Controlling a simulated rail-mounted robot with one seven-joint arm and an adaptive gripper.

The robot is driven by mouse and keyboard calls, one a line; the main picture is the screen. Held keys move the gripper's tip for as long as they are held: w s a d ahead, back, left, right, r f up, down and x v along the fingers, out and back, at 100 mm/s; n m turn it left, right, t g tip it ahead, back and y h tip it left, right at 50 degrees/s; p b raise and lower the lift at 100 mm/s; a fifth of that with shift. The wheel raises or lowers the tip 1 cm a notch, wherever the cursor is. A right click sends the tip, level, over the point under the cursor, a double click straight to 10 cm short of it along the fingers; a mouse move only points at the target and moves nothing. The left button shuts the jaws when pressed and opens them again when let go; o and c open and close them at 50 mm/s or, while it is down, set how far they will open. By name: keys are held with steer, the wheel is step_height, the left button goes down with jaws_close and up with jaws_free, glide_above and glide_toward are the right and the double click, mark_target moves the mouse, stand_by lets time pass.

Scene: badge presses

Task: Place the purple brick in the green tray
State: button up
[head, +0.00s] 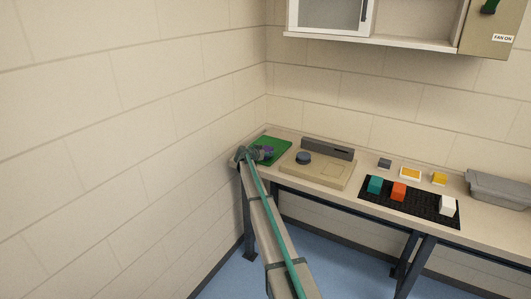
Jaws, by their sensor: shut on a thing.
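The green tray (283,149) lies at the left end of the bench, near the corner of the walls. My gripper (262,153) is over the left part of the tray, at the end of my outstretched arm. It is shut on the purple brick (268,150), a small purple patch at its fingertips. The view is too small to tell whether the brick touches the tray floor or hangs just above it. My gripper and wrist hide the tray's left part.
A beige press (318,171) with a dark round knob stands right of the tray. A grey bin (498,188) is far right. A cabinet (330,15) hangs above.

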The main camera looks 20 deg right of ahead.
steer(key=shift+f, duration=0.15)
steer(key=shift+f+b, duration=0.15)
steer(key=shift+b, duration=0.15)
steer(key=o, duration=1.2)
